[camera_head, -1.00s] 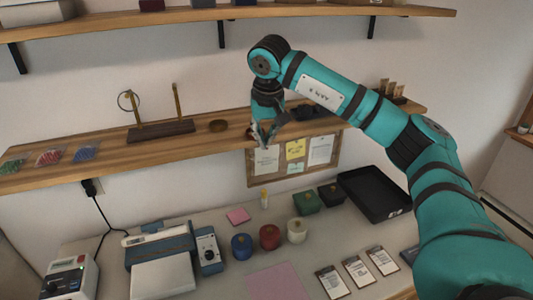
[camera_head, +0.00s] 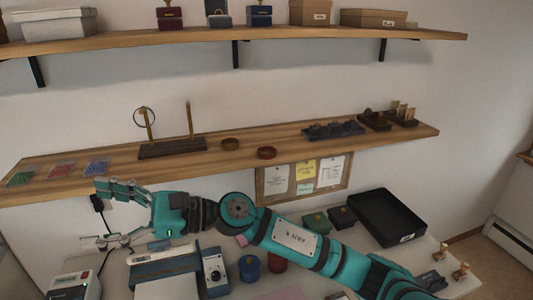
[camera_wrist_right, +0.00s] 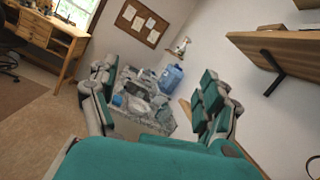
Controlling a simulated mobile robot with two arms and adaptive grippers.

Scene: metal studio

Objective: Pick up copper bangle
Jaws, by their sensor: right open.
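A reddish copper bangle (camera_head: 267,152) lies flat on the wooden middle shelf (camera_head: 310,148), near its front edge. A browner bangle (camera_head: 230,144) lies to its left. A thin dark ring (camera_head: 144,116) hangs on the left post of a two-post stand (camera_head: 172,148). My right gripper (camera_head: 96,215) is open and empty, left of the bangles and below the shelf's front edge, fingers pointing left. In the right wrist view its open fingers (camera_wrist_right: 158,105) have nothing between them, and no copper bangle shows. My left gripper is not in view.
Bead packets (camera_head: 62,170) lie on the shelf's left end. A dark tool rack (camera_head: 333,130) stands right of the bangles. An upper shelf (camera_head: 300,37) holds boxes. Below, the workbench carries a black tray (camera_head: 386,218) and jars (camera_head: 249,265).

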